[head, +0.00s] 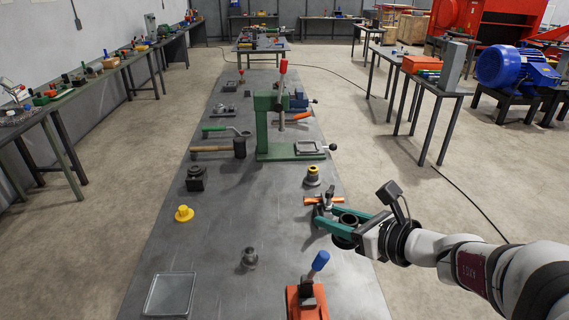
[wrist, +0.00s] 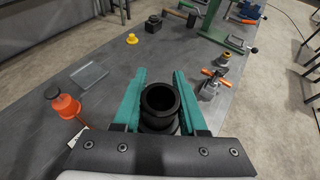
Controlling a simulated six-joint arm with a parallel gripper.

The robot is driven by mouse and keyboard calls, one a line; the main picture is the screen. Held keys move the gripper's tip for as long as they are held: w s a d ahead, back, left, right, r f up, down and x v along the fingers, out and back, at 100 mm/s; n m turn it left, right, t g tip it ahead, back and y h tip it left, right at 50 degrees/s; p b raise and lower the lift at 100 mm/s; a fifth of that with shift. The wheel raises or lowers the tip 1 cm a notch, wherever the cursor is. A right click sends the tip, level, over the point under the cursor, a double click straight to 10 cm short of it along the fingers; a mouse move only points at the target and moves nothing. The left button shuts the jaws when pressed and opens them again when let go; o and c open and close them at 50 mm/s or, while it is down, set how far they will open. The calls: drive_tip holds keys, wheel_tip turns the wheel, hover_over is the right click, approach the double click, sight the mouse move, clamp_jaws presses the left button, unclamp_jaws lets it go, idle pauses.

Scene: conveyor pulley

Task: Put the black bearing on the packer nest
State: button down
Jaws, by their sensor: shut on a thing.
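My gripper (head: 336,217) has teal fingers and is at the right edge of the bench. It is shut on the black bearing (head: 347,220), a hollow black ring. In the wrist view the bearing (wrist: 160,97) sits between the two fingers, with its open bore facing the camera. Its height above the bench is hard to judge. No thing is clearly marked as the packer nest. A black block with a round top (head: 196,179) stands on the left of the bench and may be it; it also shows in the wrist view (wrist: 153,24).
A yellow flanged part (head: 184,213), a grey fitting (head: 249,258) and a shallow tray (head: 170,294) stand at left and front. An orange block with a blue-tipped lever (head: 306,300) is at front right. An orange-handled tool (head: 322,199) lies beyond my gripper, before a green press (head: 264,125). Mid-bench is clear.

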drive_tip(key=s+d+f+n+g+y, duration=0.2)
drive_tip(key=d+f+n+y, duration=0.15)
drive_tip(key=f, duration=0.75)
drive_tip(key=n+g, duration=0.2)
hover_over(299, 314)
drive_tip(key=shift+y, duration=0.45)
wheel_tip(299, 314, down, 13)
drive_tip(key=shift+f, duration=0.1)
wheel_tip(299, 314, down, 3)
drive_tip(key=shift+f+m, duration=0.1)
drive_tip(key=shift+m, duration=0.15)
drive_tip(key=shift+f, duration=0.45)
drive_tip(key=shift+f, duration=0.1)
drive_tip(key=shift+c, duration=2.3)
unclamp_jaws()
